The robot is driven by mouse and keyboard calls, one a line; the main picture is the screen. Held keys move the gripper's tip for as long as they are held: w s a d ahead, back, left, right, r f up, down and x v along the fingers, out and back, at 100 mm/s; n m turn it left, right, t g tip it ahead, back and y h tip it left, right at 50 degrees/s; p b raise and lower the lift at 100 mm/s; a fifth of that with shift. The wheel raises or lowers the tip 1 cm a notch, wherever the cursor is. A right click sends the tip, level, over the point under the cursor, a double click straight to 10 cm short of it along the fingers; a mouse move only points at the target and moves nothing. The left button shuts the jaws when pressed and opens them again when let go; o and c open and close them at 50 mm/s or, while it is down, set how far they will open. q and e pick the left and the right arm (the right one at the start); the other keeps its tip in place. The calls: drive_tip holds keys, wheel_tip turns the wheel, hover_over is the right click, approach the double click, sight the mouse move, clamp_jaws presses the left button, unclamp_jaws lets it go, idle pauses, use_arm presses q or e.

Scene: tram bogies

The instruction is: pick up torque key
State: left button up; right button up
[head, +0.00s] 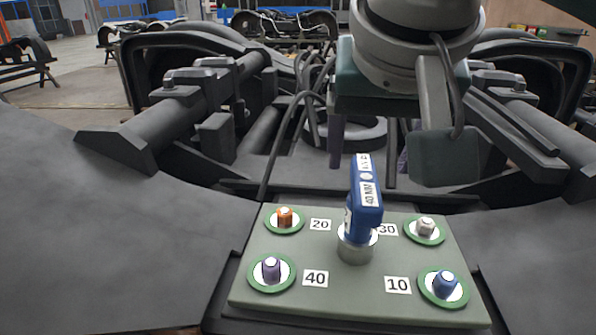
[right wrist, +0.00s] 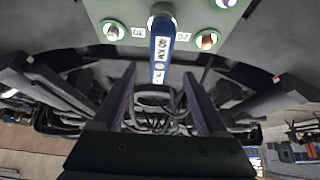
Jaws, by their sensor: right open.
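The torque key (head: 366,205) is blue with white labels, one reading "40 NM". It stands up from a round grey holder (head: 356,248) in the middle of a grey-green plate (head: 322,258). My right gripper (head: 368,150) is open and empty, behind the key's upper end, its fingers partly hidden by the arm. In the right wrist view my open gripper (right wrist: 160,90) has two dark purple fingers. The key (right wrist: 162,45) appears there with its labelled end in line with the gap between them. I see no contact. My left gripper is not in view.
Green-ringed sockets hold an orange (head: 285,217), a white (head: 426,226), a purple (head: 271,269) and a blue bit (head: 444,284), labelled 20, 30, 40 and 10. Dark bogie frame parts (head: 170,120) surround the plate. More bogies (head: 285,25) stand behind on the floor.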

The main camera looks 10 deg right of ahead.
sight(370, 178)
drive_tip(key=x, duration=0.3)
drive_tip(key=shift+s+d+f, duration=0.15)
drive_tip(key=shift+d+f, duration=0.05)
drive_tip(key=shift+p+x, duration=0.8)
drive_tip(key=shift+x, duration=1.95)
drive_tip(key=shift+a, duration=0.25)
clamp_jaws()
